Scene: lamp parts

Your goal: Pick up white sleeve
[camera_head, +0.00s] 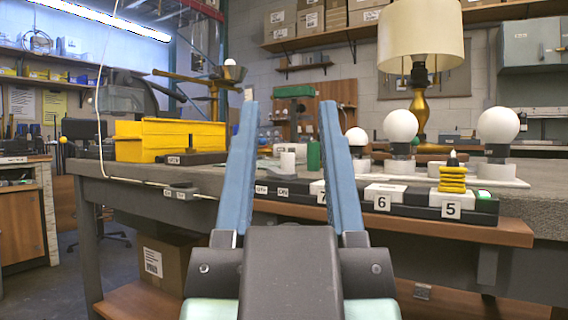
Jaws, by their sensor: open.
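A small white cylinder, which looks like the white sleeve (287,161), stands on the grey workbench (440,178). It shows through the gap between my fingers. A green cylinder (313,156) stands just to its right, close to my right finger. My gripper (289,108) is open, with two long blue fingers pointing forward and nothing between them. The fingers are nearer to the camera than the bench objects, and the sleeve appears beyond them. I cannot tell the exact distance.
White globe bulbs (400,126) and a lamp with a cream shade (420,45) stand at right. A yellow bin (165,138) is at left. A cable runs along the bench's left side.

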